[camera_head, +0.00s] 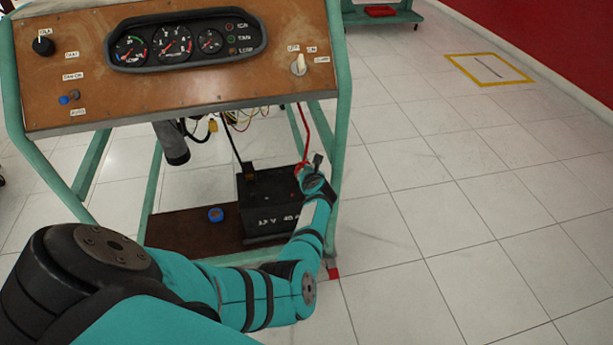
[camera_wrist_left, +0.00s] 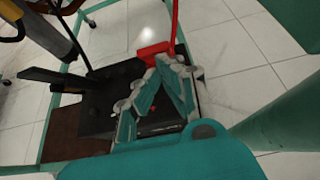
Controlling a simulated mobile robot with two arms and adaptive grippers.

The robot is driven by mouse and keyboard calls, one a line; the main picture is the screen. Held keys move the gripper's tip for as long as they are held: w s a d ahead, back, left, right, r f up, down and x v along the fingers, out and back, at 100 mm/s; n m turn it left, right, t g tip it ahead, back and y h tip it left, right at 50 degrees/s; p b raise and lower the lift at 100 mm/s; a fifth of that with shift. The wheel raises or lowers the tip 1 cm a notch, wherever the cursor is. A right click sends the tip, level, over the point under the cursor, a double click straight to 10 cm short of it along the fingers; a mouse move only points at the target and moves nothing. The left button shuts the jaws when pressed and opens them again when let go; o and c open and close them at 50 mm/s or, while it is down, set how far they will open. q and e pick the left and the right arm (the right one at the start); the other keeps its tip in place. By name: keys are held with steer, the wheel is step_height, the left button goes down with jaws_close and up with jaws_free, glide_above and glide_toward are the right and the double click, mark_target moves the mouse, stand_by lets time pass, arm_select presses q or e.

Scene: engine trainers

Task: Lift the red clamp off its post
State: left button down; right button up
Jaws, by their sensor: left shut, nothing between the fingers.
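The red clamp (camera_wrist_left: 155,49) is at the end of a red cable, at the far edge of the black battery (camera_wrist_left: 95,113) in the left wrist view. In the head view the battery (camera_head: 266,192) sits on the stand's low shelf, and the red cable (camera_head: 303,125) comes down to its right end. My left gripper (camera_wrist_left: 166,64) is shut and empty, its fingertips together right by the clamp. I cannot tell whether they touch it. In the head view this gripper (camera_head: 313,172) partly covers the clamp. The post under the clamp is hidden. My right gripper is out of view.
The engine stand's panel (camera_head: 210,85) with gauges and a knob overhangs the battery. Its green leg (camera_head: 343,120) rises close to my left gripper. A black cable (camera_head: 234,145) reaches the battery's left end. The floor at right is clear.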

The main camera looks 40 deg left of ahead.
mark_target(303, 163)
arm_select(q)
steer(key=shift+w+a+r, duration=0.95)
steer(key=shift+a+r, duration=0.2)
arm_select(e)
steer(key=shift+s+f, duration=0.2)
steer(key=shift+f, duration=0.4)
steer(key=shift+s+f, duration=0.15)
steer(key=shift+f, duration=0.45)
arm_select(q)
steer(key=shift+r, duration=0.15)
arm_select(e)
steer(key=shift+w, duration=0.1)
arm_select(q)
steer(key=shift+a+r, duration=0.1)
steer(key=shift+r, duration=0.25)
step_height(303, 163, up, 9)
steer(key=shift+d, duration=0.2)
steer(key=shift+f, duration=0.1)
